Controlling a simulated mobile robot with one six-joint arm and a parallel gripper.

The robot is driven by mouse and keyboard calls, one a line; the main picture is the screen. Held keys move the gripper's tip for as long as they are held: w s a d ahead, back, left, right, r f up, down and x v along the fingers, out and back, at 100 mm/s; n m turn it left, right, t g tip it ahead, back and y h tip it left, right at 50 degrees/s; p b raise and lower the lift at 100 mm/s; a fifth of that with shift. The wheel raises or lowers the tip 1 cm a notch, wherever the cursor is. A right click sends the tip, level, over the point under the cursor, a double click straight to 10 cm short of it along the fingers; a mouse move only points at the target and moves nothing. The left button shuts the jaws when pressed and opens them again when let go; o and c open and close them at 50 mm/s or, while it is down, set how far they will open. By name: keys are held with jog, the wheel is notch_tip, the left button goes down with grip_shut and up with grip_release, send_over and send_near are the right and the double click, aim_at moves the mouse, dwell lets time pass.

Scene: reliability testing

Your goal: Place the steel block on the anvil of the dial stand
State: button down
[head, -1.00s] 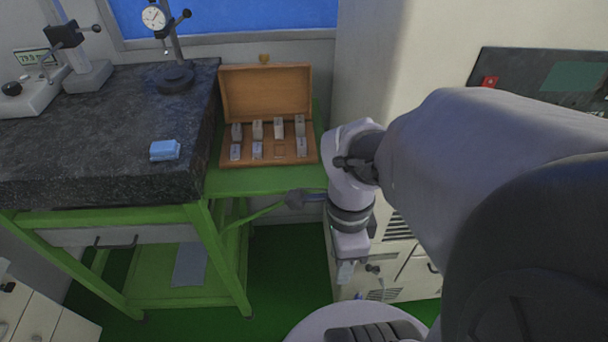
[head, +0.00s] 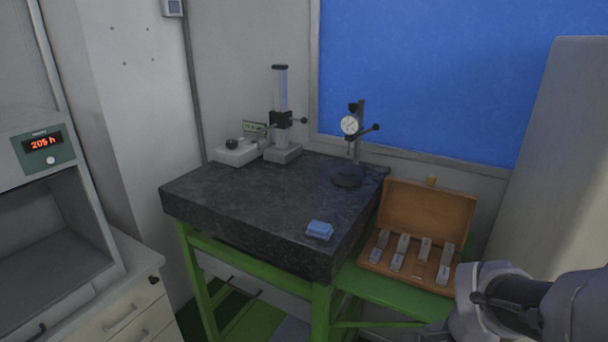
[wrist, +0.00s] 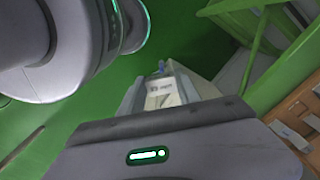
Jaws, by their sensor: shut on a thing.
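The steel block (wrist: 161,94), pale grey with small dark markings on its face, sits between the fingers of my gripper (wrist: 163,92) in the wrist view. My gripper is shut on it, over the green floor and apart from the table. My gripper is outside the head view, where only part of my arm shows at the lower right. The dial stand (head: 361,118) stands at the back right of the dark granite plate (head: 250,200). It has a white round dial (head: 349,125) on a post above a dark round base (head: 347,178). Nothing shows on that base.
An open wooden box (head: 428,210) with several steel blocks sits on the green table right of the plate. A blue cloth (head: 319,230) lies near the plate's front right corner. A second stand (head: 281,125) and a small instrument (head: 238,151) occupy the back left. The plate's middle is clear.

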jog(key=w+a+f+n, duration=0.4)
jog(key=w+n, duration=0.3)
jog(key=n, duration=0.1)
jog(key=w+a+f+n, duration=0.5)
jog(key=w+n, duration=0.1)
jog(key=n, duration=0.1)
jog(key=shift+w+a+n, duration=0.15)
jog(key=shift+w+n, duration=0.2)
jog(key=shift+n, duration=0.05)
jog(key=shift+r, duration=0.1)
